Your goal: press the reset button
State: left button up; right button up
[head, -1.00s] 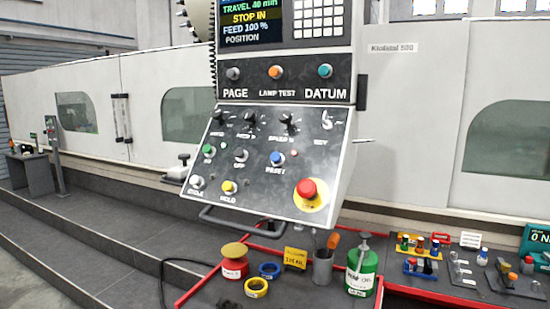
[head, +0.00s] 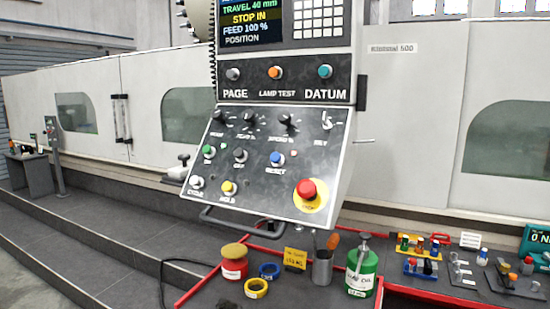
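The blue reset button (head: 276,158) is on the sloped lower face of the control panel (head: 232,180), with a label under it that reads as RESET. To its left is a dark button (head: 240,155), and further left a green button (head: 208,150). A big red stop button on a yellow disc (head: 306,191) sits to its lower right. A yellow button (head: 228,187) and a white button (head: 197,182) are at lower left. Nothing touches the reset button. Neither of my grippers is in view.
A handle bar (head: 240,224) runs under the panel. Below, a red-edged bench holds a red tin (head: 234,262), tape rolls (head: 257,287), a metal cup (head: 322,268) and a green can (head: 362,272). Racks of small parts (head: 424,245) stand at right. The space before the panel is clear.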

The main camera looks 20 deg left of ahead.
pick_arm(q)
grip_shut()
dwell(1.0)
